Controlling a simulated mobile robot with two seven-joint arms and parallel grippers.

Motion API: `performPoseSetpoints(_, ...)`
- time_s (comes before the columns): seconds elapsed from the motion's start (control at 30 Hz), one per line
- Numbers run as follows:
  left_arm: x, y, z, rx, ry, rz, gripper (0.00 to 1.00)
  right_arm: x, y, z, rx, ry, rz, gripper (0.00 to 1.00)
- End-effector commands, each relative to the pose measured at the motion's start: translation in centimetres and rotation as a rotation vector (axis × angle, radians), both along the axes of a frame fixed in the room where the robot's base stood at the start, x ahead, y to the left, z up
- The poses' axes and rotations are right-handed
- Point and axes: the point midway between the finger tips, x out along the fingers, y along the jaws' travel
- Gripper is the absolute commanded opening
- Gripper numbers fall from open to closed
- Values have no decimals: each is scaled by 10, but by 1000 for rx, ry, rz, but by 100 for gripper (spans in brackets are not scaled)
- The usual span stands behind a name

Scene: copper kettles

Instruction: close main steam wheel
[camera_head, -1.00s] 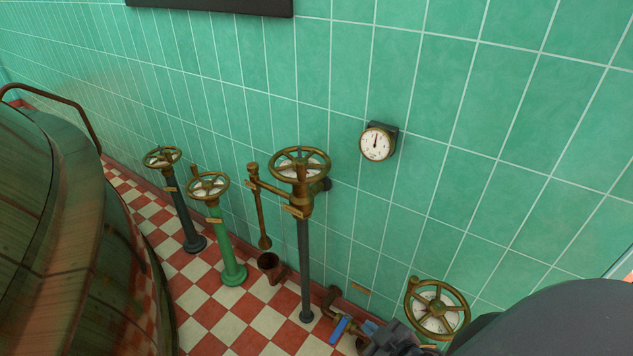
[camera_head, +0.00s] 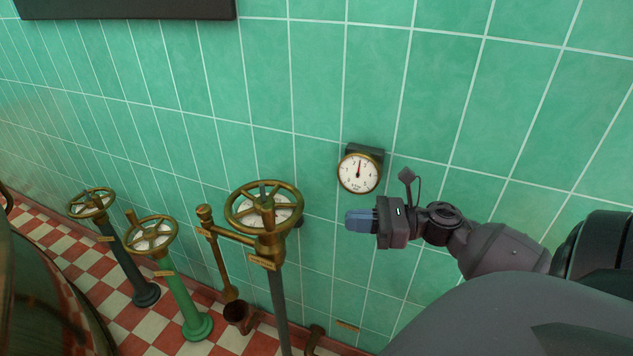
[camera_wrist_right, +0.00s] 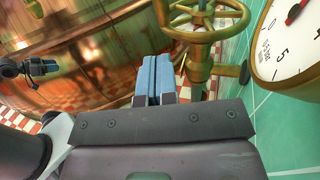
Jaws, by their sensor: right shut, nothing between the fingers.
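Several brass handwheels stand along the tiled wall; I cannot read their plates to tell which is the main steam wheel. The nearest and largest wheel (camera_head: 239,220) sits level on a tall dark post, with a white dial under its spokes. It also shows in the right wrist view (camera_wrist_right: 214,33), just beyond the fingers. My right gripper (camera_head: 348,221) is shut and empty, to the right of this wheel and apart from it. Its blue fingers are pressed together in the wrist view (camera_wrist_right: 154,80). My left gripper (camera_wrist_right: 47,67) shows small at the left of the wrist view; its opening is unclear.
A round gauge (camera_head: 359,172) on the green tiled wall is close above my right gripper. A green-post wheel (camera_head: 151,235) and a dark-post wheel (camera_head: 91,203) stand farther left. A large copper kettle (camera_wrist_right: 80,50) shows in the wrist view. A brass pipe and funnel (camera_head: 237,313) are below.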

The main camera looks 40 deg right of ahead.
Motion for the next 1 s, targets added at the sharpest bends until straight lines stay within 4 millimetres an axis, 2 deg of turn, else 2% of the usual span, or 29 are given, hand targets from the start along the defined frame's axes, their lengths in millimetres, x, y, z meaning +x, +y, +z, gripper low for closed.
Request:
performPoseSetpoints(0.63, 0, -1, -1, -5, 2, 6, 43, 79, 69, 2, 6, -1, 0, 0)
performPoseSetpoints(0.8, 1, -2, 0, -9, 1, 10, 43, 94, 82, 1, 7, 1, -1, 0)
performPoseSetpoints(1.0, 0, -2, 0, -8, 1, 10, 43, 100, 88, 0, 7, 3, -3, 0)
